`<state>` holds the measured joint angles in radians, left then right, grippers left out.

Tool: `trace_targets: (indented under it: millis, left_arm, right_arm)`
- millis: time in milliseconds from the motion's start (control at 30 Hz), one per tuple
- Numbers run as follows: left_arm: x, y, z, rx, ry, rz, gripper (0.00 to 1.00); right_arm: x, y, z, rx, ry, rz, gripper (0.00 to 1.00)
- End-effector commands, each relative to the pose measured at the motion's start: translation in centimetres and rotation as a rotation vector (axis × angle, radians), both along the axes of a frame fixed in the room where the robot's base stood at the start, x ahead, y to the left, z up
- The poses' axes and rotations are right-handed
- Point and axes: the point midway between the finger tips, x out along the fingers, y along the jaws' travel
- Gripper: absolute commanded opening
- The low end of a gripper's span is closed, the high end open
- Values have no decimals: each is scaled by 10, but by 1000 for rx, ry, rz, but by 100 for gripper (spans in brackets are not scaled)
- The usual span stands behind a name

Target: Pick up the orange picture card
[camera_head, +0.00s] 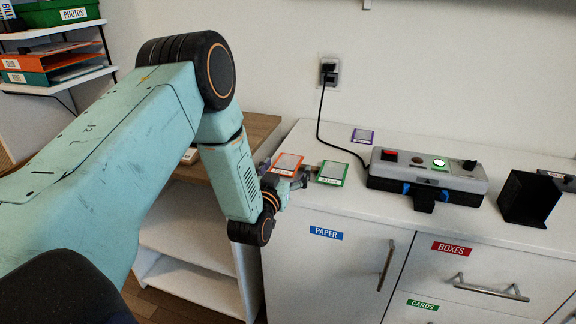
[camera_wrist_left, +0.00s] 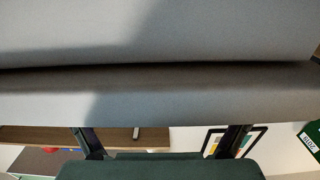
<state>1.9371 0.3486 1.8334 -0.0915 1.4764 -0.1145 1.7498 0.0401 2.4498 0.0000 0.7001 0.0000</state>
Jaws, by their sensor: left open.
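The orange picture card (camera_head: 288,162) is a flat card with an orange border and a pale picture area, at the left end of the white cabinet top in the head view. My left gripper (camera_head: 297,179) is right at this card, low beside the cabinet's left end. The jaws are partly hidden, and I cannot tell whether they touch the card. In the left wrist view, the two dark fingers of my left gripper (camera_wrist_left: 162,142) stand wide apart. No orange card can be made out between them there. My right gripper is in neither view.
A green-edged card (camera_head: 332,173) lies just right of the orange one, and a purple-edged card (camera_head: 362,136) lies farther back. A grey button box (camera_head: 428,172) and a black holder (camera_head: 528,199) stand to the right. A black cord (camera_head: 321,115) runs down from the wall socket.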

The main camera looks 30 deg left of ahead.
Motion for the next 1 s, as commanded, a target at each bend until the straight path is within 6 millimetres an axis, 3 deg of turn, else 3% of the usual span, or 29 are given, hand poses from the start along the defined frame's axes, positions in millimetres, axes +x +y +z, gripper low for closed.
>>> trace_targets:
  millis: [67, 567, 833, 1000]
  left_arm:
    - [-1, 1, 0, 0, 0, 1, 90]
    - [-1, 1, 0, 0, 0, 1, 48]
    - [-1, 1, 5, 0, -1, 1, 48]
    - [-1, 1, 33, -1, -4, 2, 48]
  right_arm:
    - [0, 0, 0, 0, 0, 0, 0]
    - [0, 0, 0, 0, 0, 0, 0]
    - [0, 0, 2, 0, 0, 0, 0]
    - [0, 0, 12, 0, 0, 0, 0]
